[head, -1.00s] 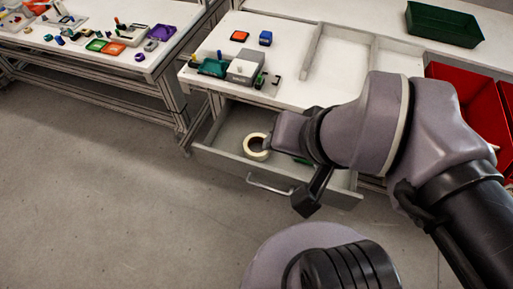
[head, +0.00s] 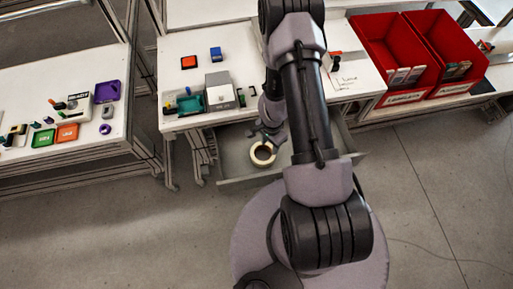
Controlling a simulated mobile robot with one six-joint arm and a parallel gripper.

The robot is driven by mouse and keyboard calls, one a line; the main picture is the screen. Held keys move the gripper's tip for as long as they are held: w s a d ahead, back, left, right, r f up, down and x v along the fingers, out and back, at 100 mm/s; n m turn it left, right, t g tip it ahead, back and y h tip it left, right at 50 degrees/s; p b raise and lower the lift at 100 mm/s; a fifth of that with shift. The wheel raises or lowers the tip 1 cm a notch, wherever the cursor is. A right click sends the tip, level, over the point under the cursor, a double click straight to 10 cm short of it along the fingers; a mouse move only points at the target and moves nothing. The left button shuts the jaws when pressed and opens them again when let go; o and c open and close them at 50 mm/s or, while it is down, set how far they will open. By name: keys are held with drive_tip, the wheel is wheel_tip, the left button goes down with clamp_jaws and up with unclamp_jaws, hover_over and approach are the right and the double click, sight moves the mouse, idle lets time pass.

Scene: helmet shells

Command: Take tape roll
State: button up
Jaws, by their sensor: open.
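The cream tape roll (head: 254,157) lies flat in the open drawer (head: 232,166) below the worktable, its round hole facing up. My gripper (head: 266,138) is open at the roll's far edge, pointing down into the drawer. It is close above or beside the roll; I cannot tell whether it touches. My arm crosses the middle of the view and hides the drawer's centre right part.
The white worktable (head: 185,46) holds a grey box (head: 220,90), a teal tray (head: 190,103), and a red and a blue block. Red bins (head: 405,60) stand at right. Another table (head: 70,85) with coloured parts is at left. Floor is clear in front.

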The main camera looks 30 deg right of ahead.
sight(270, 160)
wheel_tip(270, 160, down, 12)
drive_tip(key=b, duration=1)
drive_tip(key=shift+d+r, duration=0.1)
drive_tip(key=shift+r, duration=0.15)
drive_tip(key=f+b, duration=0.5)
drive_tip(key=shift+s+d+f, duration=0.1)
drive_tip(key=shift+d+f, duration=0.05)
drive_tip(key=shift+d, duration=0.25)
drive_tip(key=shift+r, duration=0.25)
drive_tip(key=shift+c, duration=0.4)
clamp_jaws()
